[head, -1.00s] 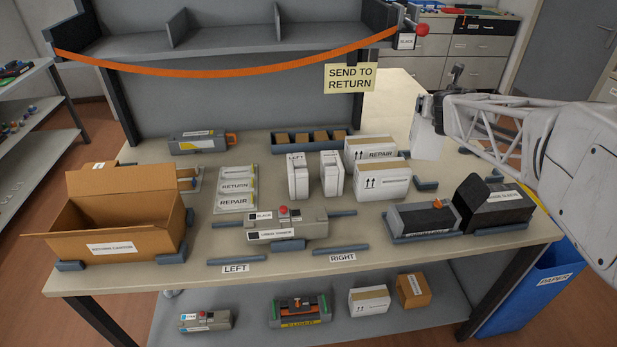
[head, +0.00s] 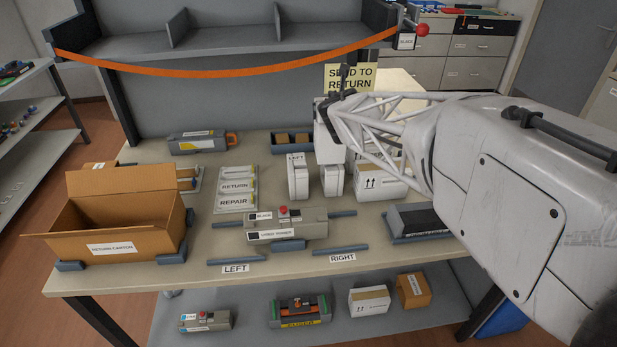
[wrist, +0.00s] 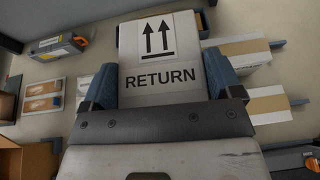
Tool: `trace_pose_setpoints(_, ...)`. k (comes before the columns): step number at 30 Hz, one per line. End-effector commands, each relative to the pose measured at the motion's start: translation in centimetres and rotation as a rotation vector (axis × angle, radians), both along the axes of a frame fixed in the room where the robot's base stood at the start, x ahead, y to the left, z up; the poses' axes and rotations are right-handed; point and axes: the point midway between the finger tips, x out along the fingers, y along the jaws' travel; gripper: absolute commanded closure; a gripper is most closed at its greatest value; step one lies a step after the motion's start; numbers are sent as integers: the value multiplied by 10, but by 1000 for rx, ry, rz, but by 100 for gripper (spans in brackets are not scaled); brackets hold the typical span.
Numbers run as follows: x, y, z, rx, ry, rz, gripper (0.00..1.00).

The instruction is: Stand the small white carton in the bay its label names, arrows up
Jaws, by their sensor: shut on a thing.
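My gripper (head: 338,104) is shut on a small white carton (head: 325,138) and holds it above the back middle of the table. In the wrist view the carton (wrist: 158,60) sits between the blue fingers (wrist: 160,82). Its face reads RETURN, with two black arrows pointing away from my palm. In the head view its label is not visible. Two narrow white upright pieces (head: 298,176) (head: 333,182) stand just below it in the picture; the left one reads LEFT. A yellow SEND TO RETURN note (head: 350,72) hangs behind, partly covered by my gripper.
A white arrow-marked carton (head: 378,181) stands to the right, partly behind my arm. RETURN and REPAIR cards (head: 235,187) lie to the left. An open brown RETURN CARTON box (head: 105,236) is at the far left. An orange strap (head: 220,72) spans the shelf.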

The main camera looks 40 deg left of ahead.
Motion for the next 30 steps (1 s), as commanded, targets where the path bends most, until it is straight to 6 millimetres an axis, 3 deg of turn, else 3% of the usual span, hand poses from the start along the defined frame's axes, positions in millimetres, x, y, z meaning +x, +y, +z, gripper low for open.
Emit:
trace_pose_setpoints(9,-75,56,-3,0,-1,88,69)
trace_pose_setpoints(18,-142,95,-15,-3,0,145,69)
trace_pose_setpoints(30,-156,92,-43,0,0,78,69)
